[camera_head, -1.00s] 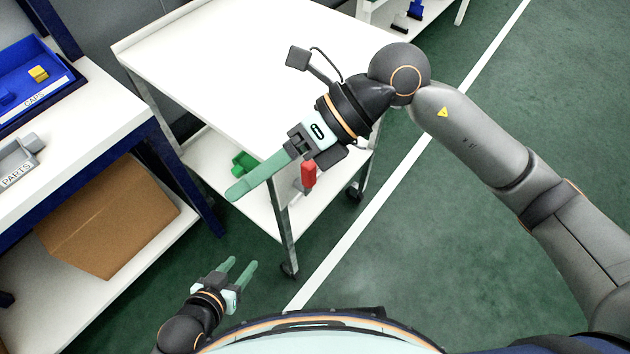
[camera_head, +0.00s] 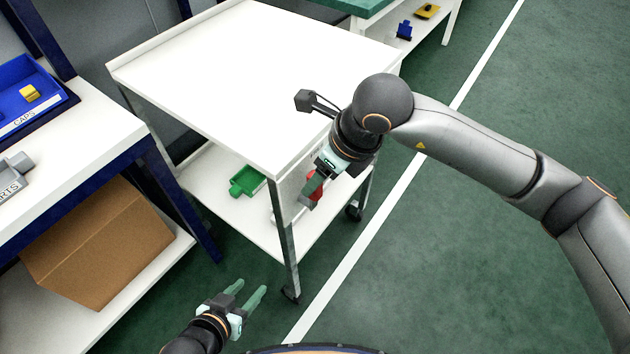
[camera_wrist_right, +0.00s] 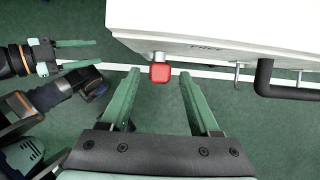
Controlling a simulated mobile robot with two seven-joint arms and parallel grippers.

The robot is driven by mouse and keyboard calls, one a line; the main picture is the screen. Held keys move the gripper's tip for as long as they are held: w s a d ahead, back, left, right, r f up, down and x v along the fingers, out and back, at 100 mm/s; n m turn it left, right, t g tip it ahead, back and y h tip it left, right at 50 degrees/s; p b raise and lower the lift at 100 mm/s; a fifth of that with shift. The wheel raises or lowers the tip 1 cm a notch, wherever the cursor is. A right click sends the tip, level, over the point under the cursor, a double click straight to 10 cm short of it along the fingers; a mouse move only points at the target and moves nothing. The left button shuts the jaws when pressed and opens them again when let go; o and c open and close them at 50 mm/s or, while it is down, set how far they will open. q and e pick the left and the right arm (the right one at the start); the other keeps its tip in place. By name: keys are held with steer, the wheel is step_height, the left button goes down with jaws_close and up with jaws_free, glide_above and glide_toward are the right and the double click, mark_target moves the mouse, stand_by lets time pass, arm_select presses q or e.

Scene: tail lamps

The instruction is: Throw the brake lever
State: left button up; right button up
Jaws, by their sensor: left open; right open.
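The brake lever has a red grip (camera_head: 315,186) on the near side of a white cart (camera_head: 262,82), low beside the front corner leg. In the right wrist view the red grip (camera_wrist_right: 160,73) hangs on a short grey stem below the cart's edge. My right gripper (camera_head: 309,189) is open at the lever, its fingers partly hiding it in the head view. In the wrist view the grip appears between the two fingertips, with gaps at both sides; I cannot tell how deep it sits. My left gripper (camera_head: 250,289) is open and empty, low over the floor.
The cart has a lower shelf with a green bin (camera_head: 246,181) and stands on casters. A workbench (camera_head: 96,122) with a blue caps tray (camera_head: 38,108) and a cardboard box (camera_head: 98,245) beneath is at left. Green floor is clear at right.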

mark_target(315, 193)
steer(key=shift+x, duration=1.65)
steer(key=shift+r, duration=0.1)
jaws_close()
